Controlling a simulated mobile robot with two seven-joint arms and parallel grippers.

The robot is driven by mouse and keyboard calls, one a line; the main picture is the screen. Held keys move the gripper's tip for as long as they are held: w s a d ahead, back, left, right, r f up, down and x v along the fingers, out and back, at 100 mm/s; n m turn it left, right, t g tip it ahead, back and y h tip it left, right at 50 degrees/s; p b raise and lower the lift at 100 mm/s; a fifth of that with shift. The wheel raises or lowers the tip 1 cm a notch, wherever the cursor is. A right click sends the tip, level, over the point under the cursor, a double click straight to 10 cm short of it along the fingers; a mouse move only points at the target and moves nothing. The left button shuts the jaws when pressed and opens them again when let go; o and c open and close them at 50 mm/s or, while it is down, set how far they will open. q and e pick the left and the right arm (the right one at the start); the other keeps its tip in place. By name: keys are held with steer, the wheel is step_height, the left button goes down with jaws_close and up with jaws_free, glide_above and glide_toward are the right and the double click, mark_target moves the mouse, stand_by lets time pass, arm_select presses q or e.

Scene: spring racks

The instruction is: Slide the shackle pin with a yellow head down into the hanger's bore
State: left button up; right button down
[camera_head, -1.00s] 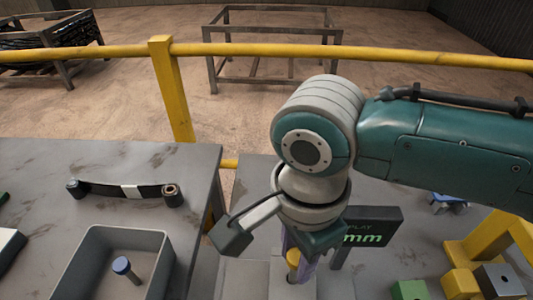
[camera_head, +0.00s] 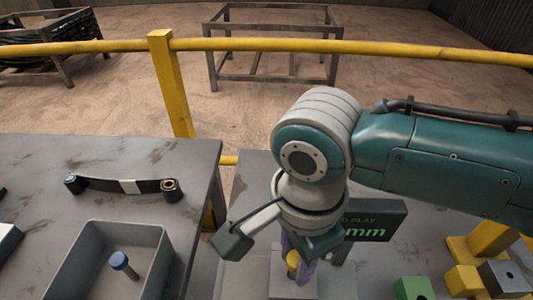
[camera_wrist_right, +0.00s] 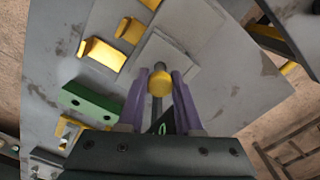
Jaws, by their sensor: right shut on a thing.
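The shackle pin's yellow head (camera_head: 292,260) shows between the purple fingers of my right gripper (camera_head: 297,266), which is shut on it. In the right wrist view the yellow head (camera_wrist_right: 160,84) sits between the two purple fingers of the right gripper (camera_wrist_right: 160,78). The pin's shaft is mostly hidden. A grey block (camera_head: 281,286), which may be the hanger's base, lies below the gripper in the head view. In the right wrist view a grey block (camera_wrist_right: 175,55) shows beyond the pin. I cannot make out the bore or whether the pin is in it. My left gripper is not in view.
A dark display (camera_head: 375,220) stands just right of the gripper. Green (camera_head: 412,288) and yellow (camera_head: 463,281) blocks are at the right.

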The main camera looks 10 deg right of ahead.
steer(key=shift+f, duration=0.15)
jaws_free()
stand_by(0.7)
step_height(320, 180, up, 2)
steer(key=p, duration=0.2)
steer(key=shift+r+p, duration=0.2)
steer(key=shift+p, duration=0.15)
step_height(320, 180, up, 5)
steer(key=p, duration=0.6)
steer(key=shift+f, duration=0.1)
steer(key=shift+f, duration=0.1)
stand_by(0.4)
